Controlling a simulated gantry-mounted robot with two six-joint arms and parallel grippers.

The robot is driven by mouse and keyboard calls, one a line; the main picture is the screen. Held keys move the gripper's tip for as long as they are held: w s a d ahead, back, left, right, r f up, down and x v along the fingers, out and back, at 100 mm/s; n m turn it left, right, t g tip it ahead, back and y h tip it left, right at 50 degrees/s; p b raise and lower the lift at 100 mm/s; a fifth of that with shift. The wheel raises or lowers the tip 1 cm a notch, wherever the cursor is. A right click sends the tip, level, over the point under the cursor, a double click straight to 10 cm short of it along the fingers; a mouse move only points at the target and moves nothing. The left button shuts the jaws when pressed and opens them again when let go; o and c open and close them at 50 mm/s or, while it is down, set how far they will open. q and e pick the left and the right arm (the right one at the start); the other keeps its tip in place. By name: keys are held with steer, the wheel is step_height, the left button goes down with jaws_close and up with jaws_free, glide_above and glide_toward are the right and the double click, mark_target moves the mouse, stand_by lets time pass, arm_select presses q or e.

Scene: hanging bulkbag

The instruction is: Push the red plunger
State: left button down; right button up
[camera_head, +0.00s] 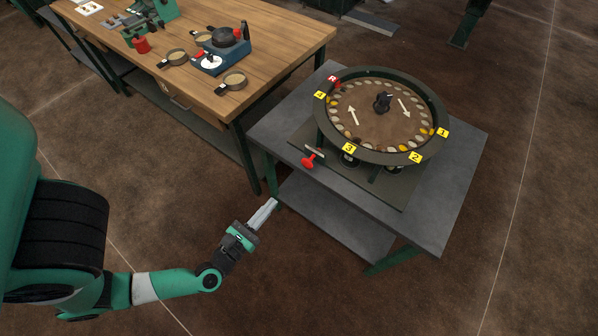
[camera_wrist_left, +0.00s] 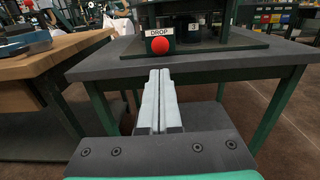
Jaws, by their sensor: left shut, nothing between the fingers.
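The red plunger (camera_head: 309,160) sticks out at the front left of the round rotating tray device (camera_head: 380,115) on the grey table. In the left wrist view the plunger's round red end (camera_wrist_left: 160,45) shows just below a white label reading DROP (camera_wrist_left: 158,32). My left gripper (camera_head: 271,203) is shut and empty. It is in front of the table's near left corner, apart from the plunger and lower than it in the head view. In the left wrist view the fingertips (camera_wrist_left: 159,72) point toward the plunger, just under it in the picture. My right gripper is not in view.
The grey table (camera_head: 463,165) has a lower shelf (camera_head: 335,222) and green legs. A wooden workbench (camera_head: 290,38) with a blue scale (camera_head: 222,58) and several pans stands at the left. Open floor lies in front of the grey table.

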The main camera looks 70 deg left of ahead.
arm_select(q)
steer(key=b, duration=0.2)
glide_toward(305, 166)
steer(key=x, duration=0.6)
steer(key=shift+w+a+r, duration=0.15)
steer(key=shift+w+r, duration=0.05)
steer(key=shift+w, duration=0.15)
steer(key=shift+b+x, duration=0.4)
steer(key=shift+x, duration=1.15)
steer(key=shift+f, duration=0.15)
